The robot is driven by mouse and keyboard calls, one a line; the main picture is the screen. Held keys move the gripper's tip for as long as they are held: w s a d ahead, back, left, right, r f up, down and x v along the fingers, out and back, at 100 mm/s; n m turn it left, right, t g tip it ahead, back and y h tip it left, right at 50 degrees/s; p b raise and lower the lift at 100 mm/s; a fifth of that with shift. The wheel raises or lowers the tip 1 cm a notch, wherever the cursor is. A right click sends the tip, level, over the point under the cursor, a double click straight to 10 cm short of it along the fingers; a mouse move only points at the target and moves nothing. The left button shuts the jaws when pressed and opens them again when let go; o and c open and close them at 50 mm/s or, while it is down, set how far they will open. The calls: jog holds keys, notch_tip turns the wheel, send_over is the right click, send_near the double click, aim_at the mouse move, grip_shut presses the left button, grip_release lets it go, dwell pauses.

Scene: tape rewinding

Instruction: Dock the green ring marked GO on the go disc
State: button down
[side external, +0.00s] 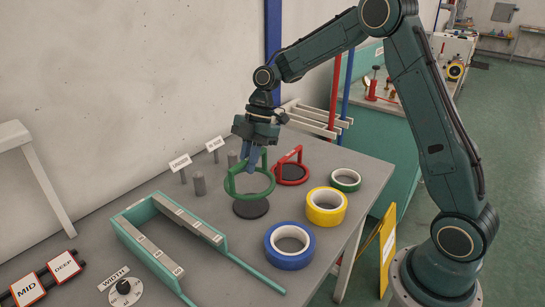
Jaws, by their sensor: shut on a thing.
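My gripper (251,160) is shut on the green ring (232,187) near its far side. The ring is held roughly level. Its GO mark cannot be read in this view. A dark round disc (251,210) lies on the table just below and slightly in front of the ring. The ring appears raised above it, with the disc's front showing beneath. No label on this disc can be read, so I cannot tell whether it is the go disc.
A red ring (303,156) with an upright handle sits behind right. Blue (290,262), yellow (341,215) and green-edged (358,181) tape rolls stand right. A teal frame (140,247) lies front left. Grey posts (199,184) and small signs (180,163) stand behind left.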

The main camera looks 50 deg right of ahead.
jog(key=shift+f, duration=3.25)
jog(key=shift+f, duration=0.6)
jog(key=c, duration=1.5)
grip_release()
jog(key=shift+o, duration=0.2)
jog(key=shift+r, duration=0.1)
jog(key=shift+r, duration=0.55)
jog(key=v, duration=1.2)
